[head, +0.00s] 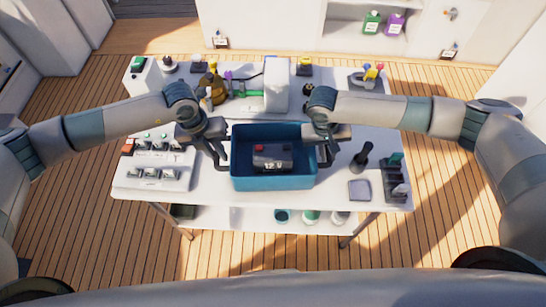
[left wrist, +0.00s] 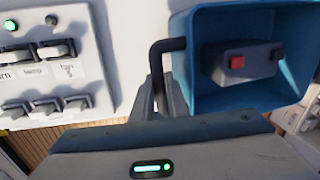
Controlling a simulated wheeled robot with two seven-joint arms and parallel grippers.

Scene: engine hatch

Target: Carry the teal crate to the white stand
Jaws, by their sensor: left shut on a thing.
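The teal crate (head: 273,183) is at the front middle of the white table, open side up. A dark battery-like block marked "12 V" with a red cap (head: 272,158) lies in it. My left gripper (head: 219,158) is at the crate's left side, shut on its black handle (left wrist: 165,46); the crate also shows in the left wrist view (left wrist: 240,102). My right gripper (head: 325,150) is at the crate's right side; its fingers are too small and partly hidden to read. I cannot tell whether the crate touches the table. A white upright block (head: 276,86) stands behind it; I cannot tell if this is the stand.
A white switch panel (head: 155,165) is left of the crate. A dark upright tool (head: 361,156), a grey pad (head: 359,190) and a dark organizer (head: 396,182) are to the right. Bottles and small parts stand behind. The table's lower shelf (head: 255,218) holds several cans.

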